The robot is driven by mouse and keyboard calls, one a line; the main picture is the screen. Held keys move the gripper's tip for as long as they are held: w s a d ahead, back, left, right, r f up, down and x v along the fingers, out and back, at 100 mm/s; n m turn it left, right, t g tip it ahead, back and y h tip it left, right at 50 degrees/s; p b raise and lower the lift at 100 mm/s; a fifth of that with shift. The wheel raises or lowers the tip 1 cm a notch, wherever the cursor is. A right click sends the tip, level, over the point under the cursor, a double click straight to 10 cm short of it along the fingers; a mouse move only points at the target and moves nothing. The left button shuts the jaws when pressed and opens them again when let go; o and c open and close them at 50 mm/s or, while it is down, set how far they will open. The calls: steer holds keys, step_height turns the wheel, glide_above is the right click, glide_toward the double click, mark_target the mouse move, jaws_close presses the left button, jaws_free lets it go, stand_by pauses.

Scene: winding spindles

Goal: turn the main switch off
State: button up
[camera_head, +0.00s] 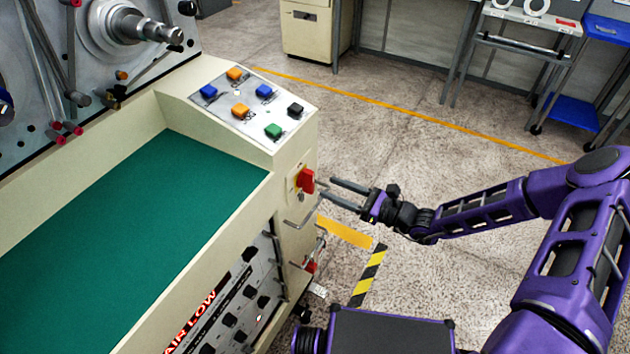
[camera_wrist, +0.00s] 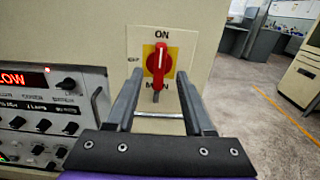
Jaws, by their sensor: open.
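The main switch (camera_head: 306,181) is a red rotary knob on a yellow square, on the narrow end face of the cream machine. In the wrist view the main switch (camera_wrist: 158,60) sits on a plate marked ON above and MAIN below. Its handle stands upright, pointing up towards ON. My gripper (camera_head: 333,191) is open and reaches the switch from the right. In the wrist view my gripper's fingers (camera_wrist: 158,92) lie left and right below the knob, with the knob between their lines. I cannot tell whether they touch it. Part of the word MAIN is hidden.
The machine's button panel (camera_head: 250,103) with several coloured buttons is above the switch. A metal handle (camera_head: 302,218) juts out below it. A control panel with an LED display (camera_wrist: 25,79) is at left in the wrist view. The floor (camera_head: 400,150) to the right is open.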

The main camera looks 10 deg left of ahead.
mark_target(313, 181)
steer(key=x, duration=0.6)
jaws_close()
